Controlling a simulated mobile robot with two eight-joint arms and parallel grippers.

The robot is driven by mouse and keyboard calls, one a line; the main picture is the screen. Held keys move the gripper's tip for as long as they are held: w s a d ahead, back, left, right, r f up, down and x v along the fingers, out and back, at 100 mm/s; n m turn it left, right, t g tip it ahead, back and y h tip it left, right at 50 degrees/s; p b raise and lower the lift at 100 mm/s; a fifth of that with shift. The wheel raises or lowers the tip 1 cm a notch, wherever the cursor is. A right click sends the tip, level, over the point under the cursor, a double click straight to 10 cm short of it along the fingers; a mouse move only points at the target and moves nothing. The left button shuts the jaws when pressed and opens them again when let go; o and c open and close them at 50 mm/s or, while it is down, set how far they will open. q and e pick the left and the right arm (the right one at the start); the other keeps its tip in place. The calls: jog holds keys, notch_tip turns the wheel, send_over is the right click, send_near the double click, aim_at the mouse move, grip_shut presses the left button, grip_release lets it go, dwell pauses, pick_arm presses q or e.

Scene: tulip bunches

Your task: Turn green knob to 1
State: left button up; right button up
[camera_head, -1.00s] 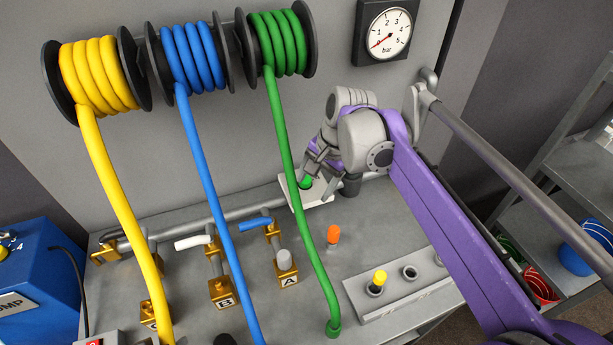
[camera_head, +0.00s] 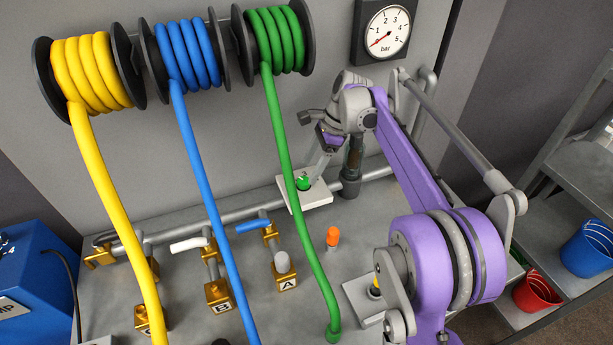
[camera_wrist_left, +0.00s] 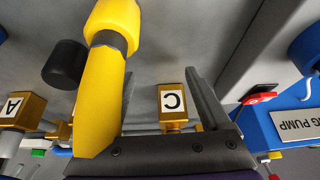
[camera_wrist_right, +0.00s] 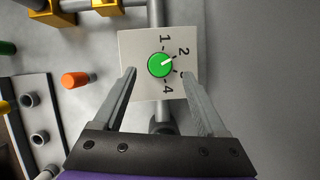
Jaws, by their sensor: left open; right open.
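The green knob (camera_wrist_right: 160,65) sits on a white square plate (camera_wrist_right: 133,45) with the numbers 1 to 4 around it. Its white pointer line aims at the 2. It also shows in the head view (camera_head: 303,183). My right gripper (camera_wrist_right: 158,72) is open, with one finger on each side of the knob in the right wrist view; I cannot tell whether either finger touches it. My left gripper (camera_wrist_left: 160,75) is open in the left wrist view, near a yellow hose (camera_wrist_left: 103,95) and the brass block marked C (camera_wrist_left: 172,103). It is not visible in the head view.
An orange peg (camera_head: 333,237) stands near the plate, and the green hose (camera_head: 288,165) runs down beside it. A grey pipe (camera_head: 378,173) passes behind the plate. The gauge (camera_head: 388,32) reads near 0. Brass valves (camera_head: 285,272) stand to the left.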

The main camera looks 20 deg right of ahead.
aim_at(304, 180)
jog(key=shift+x, duration=1.95)
grip_shut()
